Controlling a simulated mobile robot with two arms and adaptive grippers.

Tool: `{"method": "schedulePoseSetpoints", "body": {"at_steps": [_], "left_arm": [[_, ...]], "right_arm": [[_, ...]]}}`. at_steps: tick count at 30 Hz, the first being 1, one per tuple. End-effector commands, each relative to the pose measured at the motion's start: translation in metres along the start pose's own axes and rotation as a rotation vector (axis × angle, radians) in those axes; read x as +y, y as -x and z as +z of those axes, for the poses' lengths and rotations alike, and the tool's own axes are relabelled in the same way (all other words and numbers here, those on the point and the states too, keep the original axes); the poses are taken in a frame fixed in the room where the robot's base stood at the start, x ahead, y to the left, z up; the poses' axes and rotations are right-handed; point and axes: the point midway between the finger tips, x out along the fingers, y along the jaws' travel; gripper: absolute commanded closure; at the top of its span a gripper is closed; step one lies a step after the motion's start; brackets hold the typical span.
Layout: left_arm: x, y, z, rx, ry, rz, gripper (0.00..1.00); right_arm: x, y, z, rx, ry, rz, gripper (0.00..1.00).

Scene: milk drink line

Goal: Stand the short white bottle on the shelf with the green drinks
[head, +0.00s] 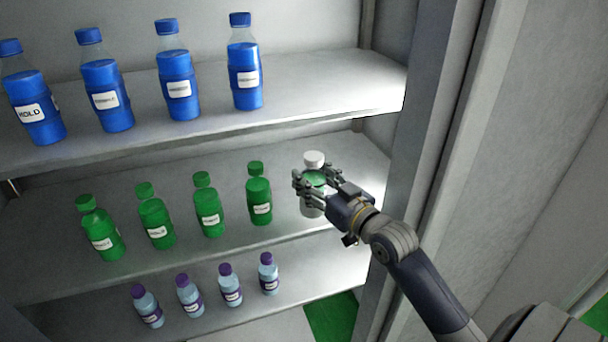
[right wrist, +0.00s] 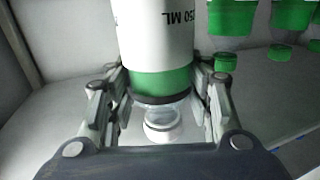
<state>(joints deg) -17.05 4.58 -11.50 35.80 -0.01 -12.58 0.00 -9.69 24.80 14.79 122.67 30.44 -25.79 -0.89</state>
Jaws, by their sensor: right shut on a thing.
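The short white bottle (head: 312,209) has a white cap and a green band, and is upright at the right end of the middle shelf (head: 354,170). My right gripper (head: 317,180) is shut on it around its upper part. In the right wrist view the bottle (right wrist: 155,45) shows "250 ML" and sits between the fingers (right wrist: 160,100), cap towards the palm. I cannot tell whether its base touches the shelf. The nearest green drink (head: 259,195) stands to its left, apart from it. My left gripper is not in view.
Several green drinks (head: 208,207) line the middle shelf. Blue bottles (head: 181,85) stand on the shelf above, and small purple-capped bottles (head: 231,288) on the one below. The cabinet's side wall (head: 413,150) rises close on the right.

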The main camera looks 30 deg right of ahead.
Motion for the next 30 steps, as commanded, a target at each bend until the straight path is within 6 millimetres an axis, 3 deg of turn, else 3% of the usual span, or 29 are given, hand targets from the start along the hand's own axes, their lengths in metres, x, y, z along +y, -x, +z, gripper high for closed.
{"method": "schedulePoseSetpoints", "body": {"at_steps": [3, 9, 14, 21, 30], "left_arm": [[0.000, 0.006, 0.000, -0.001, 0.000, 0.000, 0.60], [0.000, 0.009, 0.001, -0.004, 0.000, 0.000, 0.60], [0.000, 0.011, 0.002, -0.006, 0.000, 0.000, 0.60], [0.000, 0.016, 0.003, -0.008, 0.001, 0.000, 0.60], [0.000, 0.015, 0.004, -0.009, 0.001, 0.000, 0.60]], "right_arm": [[0.009, -0.025, -0.002, 0.004, 0.000, 0.000, 0.85], [0.018, -0.051, 0.002, 0.004, 0.000, 0.000, 0.85], [0.020, -0.057, 0.009, 0.000, 0.000, 0.000, 0.85], [0.020, -0.056, 0.038, 0.001, 0.001, 0.000, 0.85], [0.020, -0.056, 0.040, 0.003, 0.001, 0.000, 0.85]]}}
